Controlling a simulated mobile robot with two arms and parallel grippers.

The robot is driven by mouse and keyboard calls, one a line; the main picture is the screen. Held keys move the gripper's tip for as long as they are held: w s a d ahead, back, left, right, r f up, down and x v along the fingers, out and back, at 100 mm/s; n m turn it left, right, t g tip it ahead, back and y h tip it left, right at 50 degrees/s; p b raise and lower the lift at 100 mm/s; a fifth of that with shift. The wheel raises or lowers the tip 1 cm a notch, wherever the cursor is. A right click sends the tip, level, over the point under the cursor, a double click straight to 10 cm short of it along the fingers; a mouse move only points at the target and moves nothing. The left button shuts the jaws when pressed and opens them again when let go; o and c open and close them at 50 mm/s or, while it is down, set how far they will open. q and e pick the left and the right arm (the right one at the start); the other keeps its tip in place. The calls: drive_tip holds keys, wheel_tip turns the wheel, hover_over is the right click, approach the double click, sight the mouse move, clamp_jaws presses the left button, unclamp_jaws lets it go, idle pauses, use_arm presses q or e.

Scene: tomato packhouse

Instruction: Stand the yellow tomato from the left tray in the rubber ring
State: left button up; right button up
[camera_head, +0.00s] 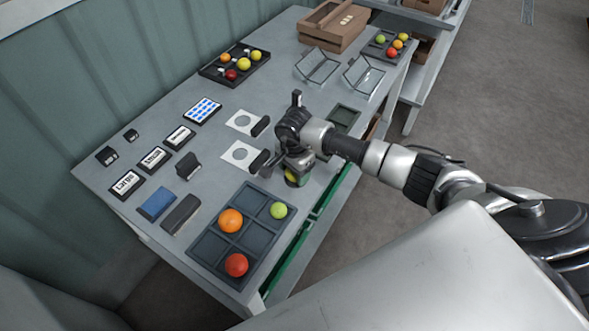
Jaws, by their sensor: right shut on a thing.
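My right gripper (292,174) is shut on a yellow tomato (290,178), low over the table's right part near its front edge. Only a small yellow patch of this tomato shows; the fingers and wrist cover the rest. I cannot tell whether it touches anything below. The left tray (209,73), black, stands at the back left and holds two yellow tomatoes, an orange one and a red one. I cannot make out the rubber ring; the gripper may hide it. My left gripper is not in view.
A compartment tray (213,244) in front holds orange, green and red tomatoes. White cards (240,155) with round marks lie left of the gripper. Label blocks (127,184) stand at left. Wire stands (316,66), another tray (374,51) and a wooden crate (333,28) are farther back.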

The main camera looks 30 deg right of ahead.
drive_tip(key=shift+f+b, duration=0.4)
drive_tip(key=o, duration=0.8)
drive_tip(key=c, duration=0.3)
drive_tip(key=shift+c, duration=0.2)
drive_tip(key=shift+r, duration=0.1)
drive_tip(key=shift+r+p, duration=2.15)
drive_tip(key=shift+r, duration=1.35)
drive_tip(key=shift+f, duration=0.1)
